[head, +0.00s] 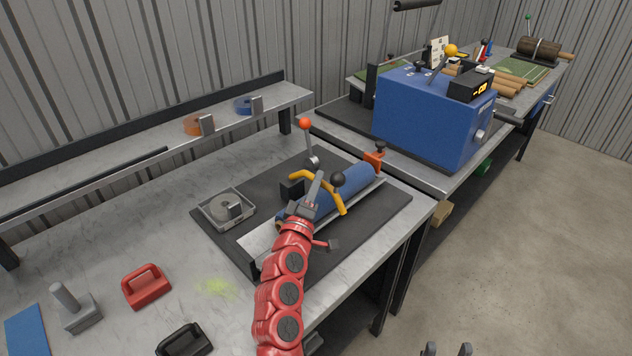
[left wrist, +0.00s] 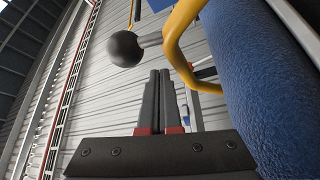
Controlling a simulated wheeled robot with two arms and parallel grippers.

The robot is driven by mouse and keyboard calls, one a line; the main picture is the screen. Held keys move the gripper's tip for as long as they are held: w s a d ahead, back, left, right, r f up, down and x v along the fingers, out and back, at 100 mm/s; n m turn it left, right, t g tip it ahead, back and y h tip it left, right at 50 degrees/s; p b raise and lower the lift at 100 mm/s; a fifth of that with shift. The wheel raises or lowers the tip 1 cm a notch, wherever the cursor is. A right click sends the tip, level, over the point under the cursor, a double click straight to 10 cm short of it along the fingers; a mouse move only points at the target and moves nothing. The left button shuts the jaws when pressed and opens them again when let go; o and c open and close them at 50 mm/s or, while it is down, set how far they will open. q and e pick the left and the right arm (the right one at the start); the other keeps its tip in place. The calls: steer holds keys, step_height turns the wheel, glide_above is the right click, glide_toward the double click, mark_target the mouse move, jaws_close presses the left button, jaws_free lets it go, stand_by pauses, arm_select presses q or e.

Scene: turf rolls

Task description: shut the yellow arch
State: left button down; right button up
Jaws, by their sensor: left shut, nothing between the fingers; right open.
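The yellow arch (head: 328,193) curves over the blue roll (head: 348,187) on the dark mat (head: 385,212); a black ball knob (head: 338,179) is beside it. I cannot tell whether the arch is fully down. My left gripper (head: 317,182) is shut and empty, close to the arch and knob, and partly hides them. In the left wrist view the shut fingers (left wrist: 159,80) point towards the arch (left wrist: 180,45), with the knob (left wrist: 125,48) to the left and the roll (left wrist: 262,75) to the right. My right gripper (head: 447,350) is open and empty at the bottom edge.
A lever with a red-orange ball (head: 305,123) stands behind the arch. A square tray (head: 220,210) sits left of it. An orange clamp (head: 374,160) is at the roll's far end. A large blue machine (head: 425,118) stands on the bench behind. The front-left table holds a red-handled block (head: 146,287).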

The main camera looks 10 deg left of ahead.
arm_select(q)
steer(key=shift+s+a+f, duration=0.1)
steer(key=shift+s+f, duration=0.05)
steer(key=shift+s, duration=0.45)
steer(key=v, duration=1.6)
steer(key=shift+s+f, duration=0.1)
steer(key=shift+s, duration=0.05)
